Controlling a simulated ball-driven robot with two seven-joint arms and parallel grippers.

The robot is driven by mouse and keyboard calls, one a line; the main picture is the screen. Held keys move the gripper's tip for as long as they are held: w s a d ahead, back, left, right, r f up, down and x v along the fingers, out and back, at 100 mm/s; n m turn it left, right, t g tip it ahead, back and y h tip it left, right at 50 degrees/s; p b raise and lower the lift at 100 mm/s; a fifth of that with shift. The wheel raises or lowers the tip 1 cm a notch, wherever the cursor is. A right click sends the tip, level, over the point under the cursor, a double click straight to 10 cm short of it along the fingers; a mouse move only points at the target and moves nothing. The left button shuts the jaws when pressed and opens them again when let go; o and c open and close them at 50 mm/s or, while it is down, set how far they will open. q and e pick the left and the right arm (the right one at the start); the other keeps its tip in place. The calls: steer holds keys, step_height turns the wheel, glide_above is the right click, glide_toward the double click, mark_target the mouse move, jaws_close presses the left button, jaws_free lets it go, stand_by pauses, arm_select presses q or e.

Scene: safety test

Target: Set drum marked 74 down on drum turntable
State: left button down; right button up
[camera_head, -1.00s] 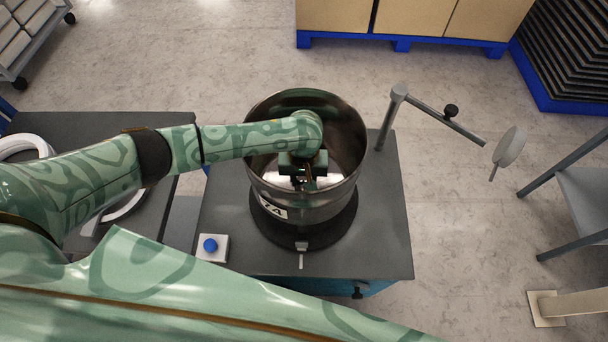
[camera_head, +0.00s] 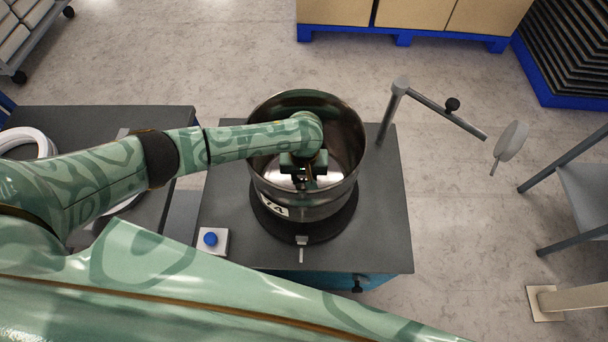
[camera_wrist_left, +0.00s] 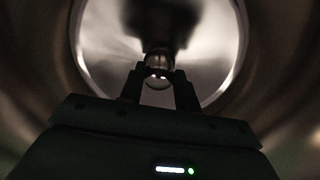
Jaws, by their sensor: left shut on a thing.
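The open metal drum marked 74 (camera_head: 318,201) stands upright over the black drum turntable (camera_head: 335,229), its label facing the front left. The drum covers most of the turntable, and I cannot tell whether its base touches it. My left gripper (camera_head: 303,183) reaches down inside the drum from above. In the left wrist view its two fingers (camera_wrist_left: 158,74) close on a small rounded piece in the drum, with the drum's bright inner floor and dark wall around. My right gripper is not in view.
The turntable sits on a dark-topped bench (camera_head: 385,225) with a blue button box (camera_head: 214,240) at front left. A jointed post with a round disc (camera_head: 511,141) stands at the bench's right. A second dark table (camera_head: 95,121) is at left.

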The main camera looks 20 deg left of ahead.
arm_select(q)
steer(key=shift+w, duration=0.1)
steer(key=c, duration=1)
jaws_free()
steer(key=shift+r, duration=0.1)
steer(key=shift+o, duration=0.4)
step_height(320, 180, up, 23)
steer(key=p, duration=1.9)
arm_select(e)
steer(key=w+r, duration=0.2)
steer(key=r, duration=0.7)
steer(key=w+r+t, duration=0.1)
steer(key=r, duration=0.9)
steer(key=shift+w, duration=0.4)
arm_select(q)
steer(key=shift+r, duration=0.1)
